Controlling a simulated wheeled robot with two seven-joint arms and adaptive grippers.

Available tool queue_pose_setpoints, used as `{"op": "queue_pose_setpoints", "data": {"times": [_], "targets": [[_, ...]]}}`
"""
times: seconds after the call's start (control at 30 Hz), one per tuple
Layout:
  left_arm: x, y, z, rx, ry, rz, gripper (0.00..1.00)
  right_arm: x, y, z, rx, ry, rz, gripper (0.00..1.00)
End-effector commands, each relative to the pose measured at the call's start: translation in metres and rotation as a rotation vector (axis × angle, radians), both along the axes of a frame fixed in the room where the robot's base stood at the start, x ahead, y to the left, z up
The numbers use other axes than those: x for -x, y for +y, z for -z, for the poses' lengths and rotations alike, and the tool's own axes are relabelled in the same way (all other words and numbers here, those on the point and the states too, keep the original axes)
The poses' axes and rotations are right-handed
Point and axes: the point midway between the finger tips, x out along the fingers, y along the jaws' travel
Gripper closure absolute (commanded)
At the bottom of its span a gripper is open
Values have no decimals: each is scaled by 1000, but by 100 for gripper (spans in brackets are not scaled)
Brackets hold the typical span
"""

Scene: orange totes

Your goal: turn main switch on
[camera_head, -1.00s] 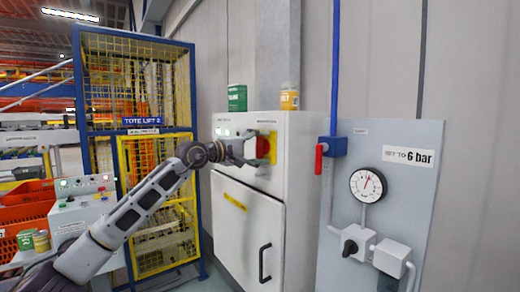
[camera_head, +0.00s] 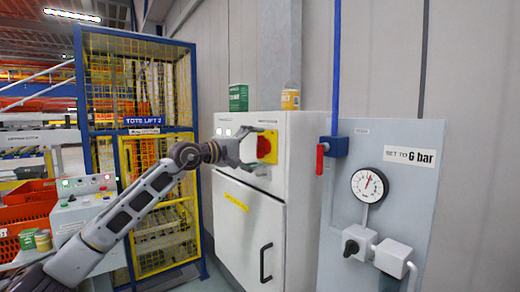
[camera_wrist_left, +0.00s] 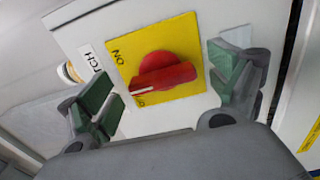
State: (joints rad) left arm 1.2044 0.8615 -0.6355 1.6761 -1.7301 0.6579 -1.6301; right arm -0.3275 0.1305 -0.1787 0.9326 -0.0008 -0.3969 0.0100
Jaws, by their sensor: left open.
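The main switch is a red rotary handle (camera_head: 265,147) on a yellow plate, on the upper front of a light grey cabinet (camera_head: 248,222). In the left wrist view the red handle (camera_wrist_left: 165,78) lies across the yellow plate (camera_wrist_left: 184,48). The plate reads ON near its top left. The handle's white-marked end points to the lower left, by partly hidden lettering. My left gripper (camera_head: 250,149) is open in front of the switch. In the wrist view its green-padded fingers are on either side of the handle, apart from it. My right gripper is not in view.
A green box (camera_head: 238,97) and a yellow can (camera_head: 290,99) stand on the cabinet. To the right is a grey panel with a gauge (camera_head: 368,186), a red lever (camera_head: 320,158) and a black knob (camera_head: 351,247). A yellow mesh cage (camera_head: 160,215) stands at left.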

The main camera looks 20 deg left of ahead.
Motion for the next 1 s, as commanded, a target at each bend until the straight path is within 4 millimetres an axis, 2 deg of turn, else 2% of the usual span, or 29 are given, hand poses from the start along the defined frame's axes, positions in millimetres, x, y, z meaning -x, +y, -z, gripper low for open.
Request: {"op": "queue_pose_setpoints", "data": {"times": [1.0], "targets": [[71, 56, 1, -3, 0, -1, 9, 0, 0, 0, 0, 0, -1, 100]]}}
